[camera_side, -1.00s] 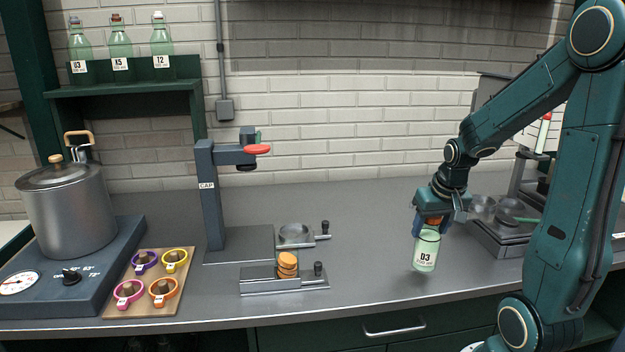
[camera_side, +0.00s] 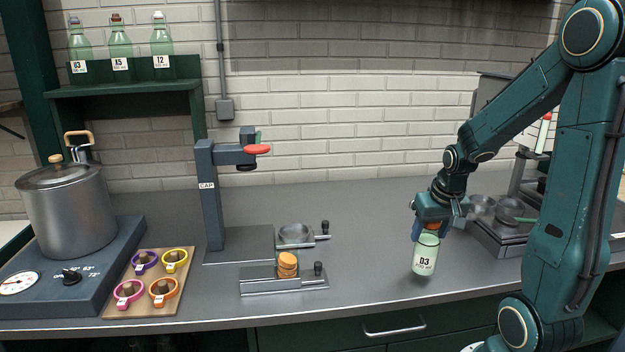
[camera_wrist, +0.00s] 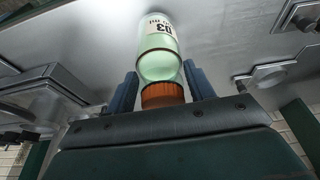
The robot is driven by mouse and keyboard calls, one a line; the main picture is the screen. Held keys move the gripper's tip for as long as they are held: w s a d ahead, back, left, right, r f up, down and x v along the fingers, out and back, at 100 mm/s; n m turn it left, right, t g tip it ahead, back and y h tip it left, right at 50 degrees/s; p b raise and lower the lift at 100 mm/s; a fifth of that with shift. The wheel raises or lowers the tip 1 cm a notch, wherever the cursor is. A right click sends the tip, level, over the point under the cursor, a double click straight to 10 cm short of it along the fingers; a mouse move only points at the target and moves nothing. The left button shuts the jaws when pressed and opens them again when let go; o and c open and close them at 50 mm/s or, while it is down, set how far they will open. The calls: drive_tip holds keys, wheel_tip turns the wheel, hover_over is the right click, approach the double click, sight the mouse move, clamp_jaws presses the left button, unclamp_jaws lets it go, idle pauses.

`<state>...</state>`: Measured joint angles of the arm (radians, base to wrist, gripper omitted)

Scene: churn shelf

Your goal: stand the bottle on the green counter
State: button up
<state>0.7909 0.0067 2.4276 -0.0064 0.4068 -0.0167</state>
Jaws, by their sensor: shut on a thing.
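The pale green bottle (camera_side: 425,257) labelled D3 is at the right front of the work surface in the side view. My gripper (camera_side: 427,228) is above it, shut on its orange-brown cap or neck. The wrist view shows the bottle (camera_wrist: 158,45) reaching out between the two blue fingers of my gripper (camera_wrist: 160,92). The bottle hangs near upright with a slight tilt. Its base is at or just above the surface; I cannot tell if it touches. The counter (camera_side: 370,230) has a grey top and green fronts.
Left of the bottle are a small metal tray with stacked orange caps (camera_side: 287,264) and a capping press (camera_side: 210,195). A board of coloured rings (camera_side: 150,282) and a pot (camera_side: 67,212) lie further left. Metal scale equipment (camera_side: 505,228) stands behind right. Around the bottle the counter is clear.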

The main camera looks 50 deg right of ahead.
drive_tip(key=shift+f, duration=0.75)
idle(0.9)
drive_tip(key=o, duration=1)
drive_tip(key=shift+c, duration=0.4)
drive_tip(key=shift+c, duration=1)
drive_tip(key=shift+r, duration=0.15)
drive_tip(key=shift+r, duration=3.85)
drive_tip(key=shift+a, duration=0.1)
